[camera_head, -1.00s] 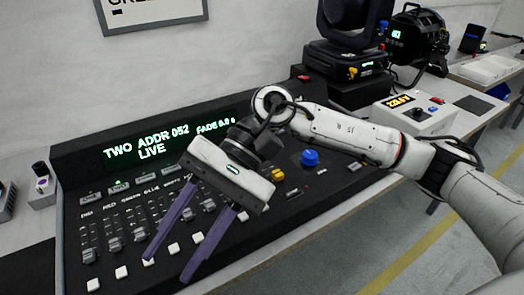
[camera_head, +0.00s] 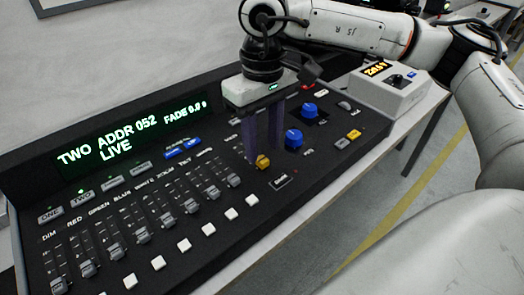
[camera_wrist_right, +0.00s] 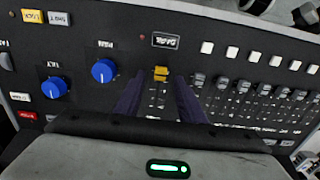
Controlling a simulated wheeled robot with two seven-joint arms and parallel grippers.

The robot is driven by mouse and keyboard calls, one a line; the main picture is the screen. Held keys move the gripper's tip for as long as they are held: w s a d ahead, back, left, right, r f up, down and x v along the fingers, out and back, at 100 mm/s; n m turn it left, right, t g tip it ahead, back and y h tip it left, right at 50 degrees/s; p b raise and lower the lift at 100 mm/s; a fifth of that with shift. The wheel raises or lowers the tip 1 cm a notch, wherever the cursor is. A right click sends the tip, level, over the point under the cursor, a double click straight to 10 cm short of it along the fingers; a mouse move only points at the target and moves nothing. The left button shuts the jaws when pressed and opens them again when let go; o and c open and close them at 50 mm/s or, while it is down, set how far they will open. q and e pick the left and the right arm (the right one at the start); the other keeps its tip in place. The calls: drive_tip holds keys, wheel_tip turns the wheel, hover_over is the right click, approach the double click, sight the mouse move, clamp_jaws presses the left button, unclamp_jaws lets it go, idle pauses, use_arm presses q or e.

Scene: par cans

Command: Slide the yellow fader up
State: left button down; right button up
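The yellow fader (camera_head: 262,162) sits on the black lighting console (camera_head: 317,165), at the right end of the row of grey faders. Its cap is at the near end of its slot, on the side away from the display. My right gripper (camera_head: 263,157) points down over the console with its two purple fingers apart. In the right wrist view the yellow fader (camera_wrist_right: 161,73) shows between and just beyond the fingertips (camera_wrist_right: 161,80), with nothing gripped. I cannot tell whether a finger touches it. My left gripper is not in view.
Grey faders (camera_head: 238,192) line up left of the yellow one, with white buttons (camera_head: 231,214) in front. Two blue knobs (camera_head: 294,138) stand close on the right. The lit display (camera_head: 135,137) is behind. A white box (camera_head: 388,92) stands beyond the console's right end.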

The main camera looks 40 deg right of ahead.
sight(263, 158)
drive_tip(key=shift+f, duration=1.5)
clamp_jaws()
drive_tip(key=shift+w, duration=0.1)
